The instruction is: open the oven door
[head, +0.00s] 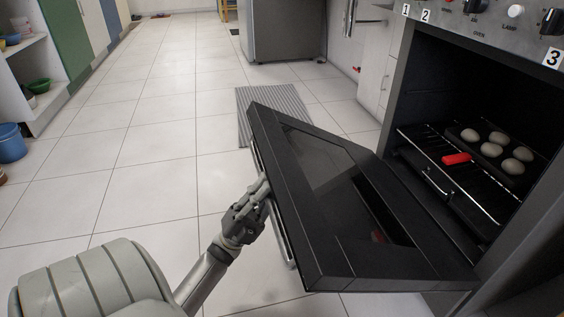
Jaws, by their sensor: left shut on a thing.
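The black oven door (315,205) is hinged at its bottom and hangs partly open, tilted down and outward from the oven (490,130). A light metal handle (284,243) runs along its outer face, partly hidden by my gripper. My left gripper (259,194) is at the middle of the handle, shut on it. The exact finger contact is partly hidden by the door edge. My right gripper is not in view.
Inside the oven, a wire rack (425,168) bears a dark tray with several pale buns (491,150) and a red object (456,159). A striped mat (285,101) lies behind the door. The tiled floor (140,175) to the left is clear.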

